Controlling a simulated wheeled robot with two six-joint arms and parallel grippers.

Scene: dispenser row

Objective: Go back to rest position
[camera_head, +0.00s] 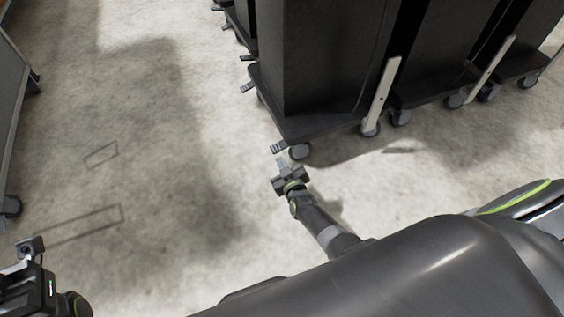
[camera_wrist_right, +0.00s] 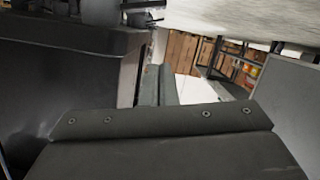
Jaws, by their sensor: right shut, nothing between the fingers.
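My right gripper (camera_head: 281,163) reaches out over the floor in the head view, beside the caster at the near corner of a dark dispenser. It is shut and holds nothing. In the wrist view its two fingers (camera_wrist_right: 158,86) show close together beyond the dark gripper body. I cannot tell whether it touches the dispenser base. Part of my left arm (camera_head: 42,290) shows at the lower left corner of the head view. Its fingers cannot be made out there.
Tall dark dispensers (camera_head: 318,60) on wheeled bases stand in a row at the upper right, with pale upright bars (camera_head: 382,95) between them. A grey panel (camera_head: 8,100) on casters stands at the left edge. The concrete floor (camera_head: 130,130) between is clear. Shelves with boxes (camera_wrist_right: 235,68) show in the wrist view.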

